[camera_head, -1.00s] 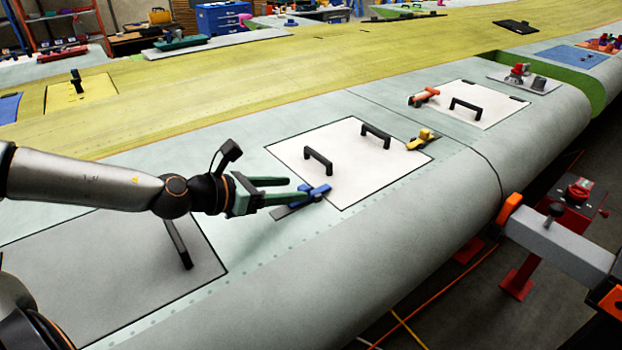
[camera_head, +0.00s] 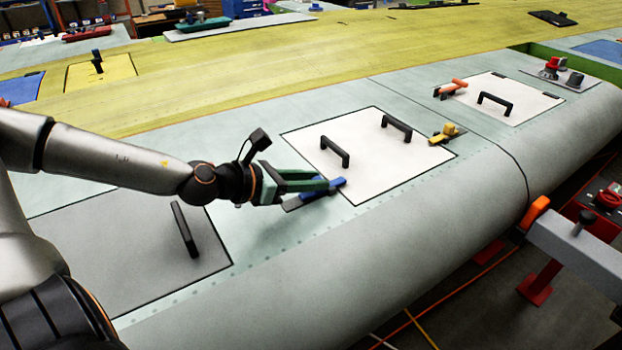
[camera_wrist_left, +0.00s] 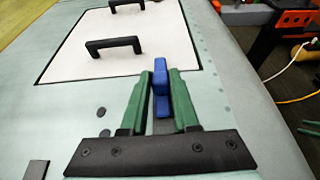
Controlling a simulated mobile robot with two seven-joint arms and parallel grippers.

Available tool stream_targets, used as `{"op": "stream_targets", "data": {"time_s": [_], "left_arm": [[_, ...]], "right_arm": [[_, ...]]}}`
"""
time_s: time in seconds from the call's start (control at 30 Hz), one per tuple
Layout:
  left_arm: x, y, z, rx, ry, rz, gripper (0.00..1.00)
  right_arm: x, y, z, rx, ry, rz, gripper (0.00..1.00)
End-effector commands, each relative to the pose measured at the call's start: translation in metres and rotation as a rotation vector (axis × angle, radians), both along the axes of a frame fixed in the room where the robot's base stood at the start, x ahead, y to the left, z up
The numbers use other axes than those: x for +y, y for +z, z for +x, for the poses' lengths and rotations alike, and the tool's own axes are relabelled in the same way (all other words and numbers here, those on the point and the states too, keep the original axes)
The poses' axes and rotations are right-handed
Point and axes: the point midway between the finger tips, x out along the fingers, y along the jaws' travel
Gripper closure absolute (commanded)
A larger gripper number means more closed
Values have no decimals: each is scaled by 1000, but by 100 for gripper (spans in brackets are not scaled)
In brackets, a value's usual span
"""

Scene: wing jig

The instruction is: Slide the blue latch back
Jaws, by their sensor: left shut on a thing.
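The blue latch (camera_head: 337,184) sits at the near left corner of the white panel (camera_head: 372,172) with two black handles. Its dark base strip (camera_head: 293,205) lies on the wing skin under my gripper. My left gripper (camera_head: 326,186) has green fingers and is shut on the blue latch. In the left wrist view the blue latch (camera_wrist_left: 161,86) stands between the two green fingertips (camera_wrist_left: 160,88), with the white panel (camera_wrist_left: 85,50) just beyond. Part of the latch is hidden by the fingers in the head view. My right gripper is not in view.
A yellow latch (camera_head: 445,134) sits at the panel's right corner. An orange latch (camera_head: 450,88) is beside another white panel (camera_head: 500,97). A grey panel with a black handle (camera_head: 185,229) lies under my left arm. A grey beam (camera_head: 575,245) stands at the wing's front edge.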

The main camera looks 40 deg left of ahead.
Motion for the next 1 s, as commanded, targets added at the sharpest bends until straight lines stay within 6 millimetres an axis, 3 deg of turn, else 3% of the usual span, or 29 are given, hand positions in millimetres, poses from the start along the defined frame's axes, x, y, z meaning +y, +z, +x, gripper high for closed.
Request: {"op": "stream_targets", "data": {"time_s": [0.2, 1.0], "left_arm": [[0, 0, 0, 0, 0, 0, 100], [0, 0, 0, -1, 0, 0, 100]], "right_arm": [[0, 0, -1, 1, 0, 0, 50], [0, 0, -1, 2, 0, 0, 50]]}}
